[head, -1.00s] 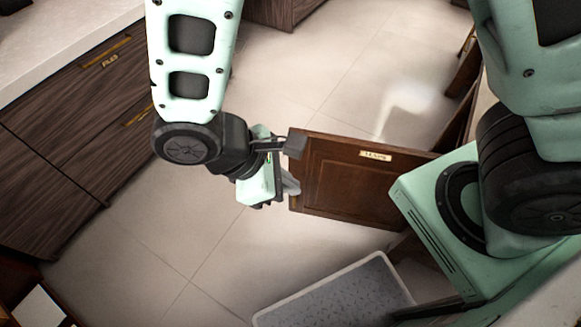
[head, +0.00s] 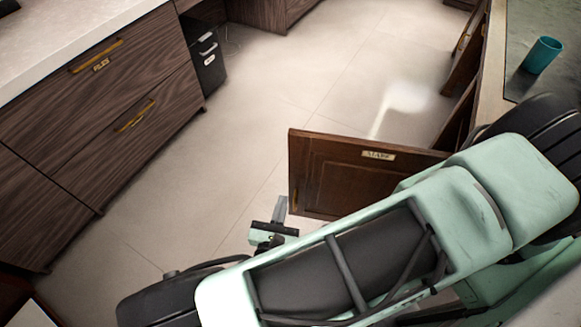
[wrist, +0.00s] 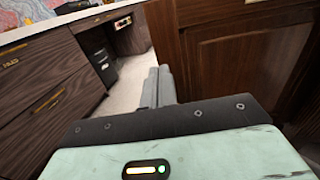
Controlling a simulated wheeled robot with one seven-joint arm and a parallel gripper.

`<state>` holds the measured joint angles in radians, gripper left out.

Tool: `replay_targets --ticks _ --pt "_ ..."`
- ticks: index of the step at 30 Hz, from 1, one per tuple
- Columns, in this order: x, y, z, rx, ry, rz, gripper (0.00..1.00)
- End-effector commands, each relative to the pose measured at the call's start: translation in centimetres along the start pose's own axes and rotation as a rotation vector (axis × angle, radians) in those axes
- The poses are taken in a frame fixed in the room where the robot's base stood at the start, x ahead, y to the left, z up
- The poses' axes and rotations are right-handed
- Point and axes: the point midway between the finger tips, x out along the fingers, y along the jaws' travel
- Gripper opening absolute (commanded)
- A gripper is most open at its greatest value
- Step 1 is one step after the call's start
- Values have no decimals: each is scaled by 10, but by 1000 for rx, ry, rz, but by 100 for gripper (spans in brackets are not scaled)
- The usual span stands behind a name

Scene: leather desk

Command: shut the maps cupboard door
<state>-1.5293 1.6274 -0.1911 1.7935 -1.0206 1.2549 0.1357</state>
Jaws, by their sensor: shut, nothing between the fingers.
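The maps cupboard door (head: 340,178) is a dark brown panelled door with a small pale label near its top edge. It stands open, swung out over the floor. Its free edge is on the left in the head view. In the wrist view the door (wrist: 250,65) fills the right side. My gripper (head: 280,210) is just left of the door's free lower edge, close to it; I cannot tell whether they touch. In the wrist view its grey fingers (wrist: 160,85) are together and empty, left of the door panel. My arm hides the cupboard's opening and the floor below.
Dark wood drawers (head: 130,110) with brass handles line the left. A black bin (head: 207,62) stands beyond them. A teal cup (head: 542,55) is on the right counter. Another door (head: 466,45) stands open farther back. The floor (head: 260,110) between is clear.

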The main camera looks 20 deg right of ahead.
Motion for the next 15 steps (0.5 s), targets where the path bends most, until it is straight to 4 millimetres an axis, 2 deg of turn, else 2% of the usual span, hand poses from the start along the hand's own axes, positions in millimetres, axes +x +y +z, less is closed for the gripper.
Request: replay_targets --ticks 5,15 --pt "17 0 1 -4 -9 8 0" --pt "85 -1 1 -5 -7 3 0"
